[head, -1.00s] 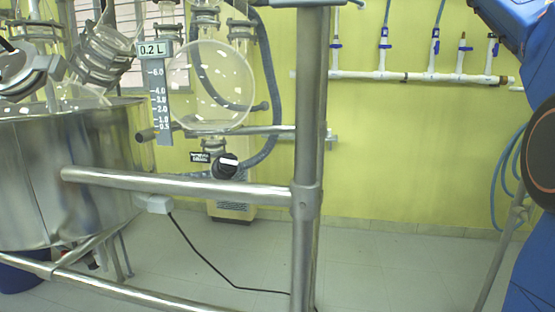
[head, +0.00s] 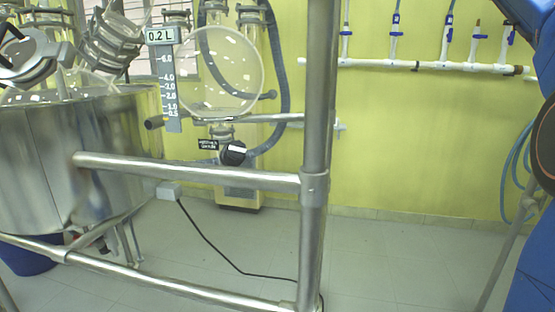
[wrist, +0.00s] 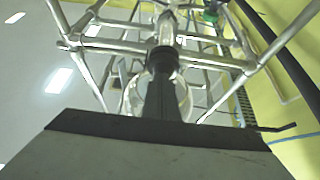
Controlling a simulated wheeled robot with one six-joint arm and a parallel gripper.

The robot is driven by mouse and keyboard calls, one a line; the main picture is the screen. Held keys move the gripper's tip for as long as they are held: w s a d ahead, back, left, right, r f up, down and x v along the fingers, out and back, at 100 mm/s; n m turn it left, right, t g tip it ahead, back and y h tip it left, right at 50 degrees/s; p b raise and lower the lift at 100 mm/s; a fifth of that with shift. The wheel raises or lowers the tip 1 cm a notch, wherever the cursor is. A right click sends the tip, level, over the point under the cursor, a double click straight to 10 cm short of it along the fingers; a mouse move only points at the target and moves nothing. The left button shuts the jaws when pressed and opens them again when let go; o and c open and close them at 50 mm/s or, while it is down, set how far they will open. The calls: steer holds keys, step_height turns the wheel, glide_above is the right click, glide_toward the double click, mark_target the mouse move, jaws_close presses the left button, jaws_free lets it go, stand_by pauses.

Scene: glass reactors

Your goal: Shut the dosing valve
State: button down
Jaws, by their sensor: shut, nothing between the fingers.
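The dosing valve is a black knob (head: 233,152) with a white mark across its upper part. It sits under the round glass flask (head: 220,72), beside a small black label (head: 208,144). The label's text is too small to read. A scale (head: 168,85) with a "0.2 L" sign stands at the flask's left. My gripper (wrist: 163,62) shows in the wrist view as dark fingers close together, shut and empty, pointing toward a metal frame and glassware. In the head view the fingers do not show, and nothing touches the knob.
A steel frame with an upright post (head: 318,130) and a horizontal rail (head: 190,172) stands in front of the valve. A steel vessel (head: 60,150) is at left. White pipes with blue taps (head: 420,66) run along the yellow wall. A black cable (head: 215,250) crosses the floor.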

steer(key=shift+w+d, duration=0.15)
steer(key=shift+w, duration=0.5)
steer(key=shift+w+d+r, duration=0.15)
steer(key=shift+w, duration=0.4)
stand_by(0.4)
steer(key=w+a, duration=0.1)
steer(key=a, duration=0.4)
steer(key=shift+w+a+f, duration=0.3)
steer(key=shift+a+f, duration=0.1)
stand_by(0.4)
steer(key=s+d, duration=0.4)
steer(key=d, duration=0.1)
steer(key=shift+s+r, duration=0.2)
steer(key=shift+s, duration=0.1)
stand_by(0.5)
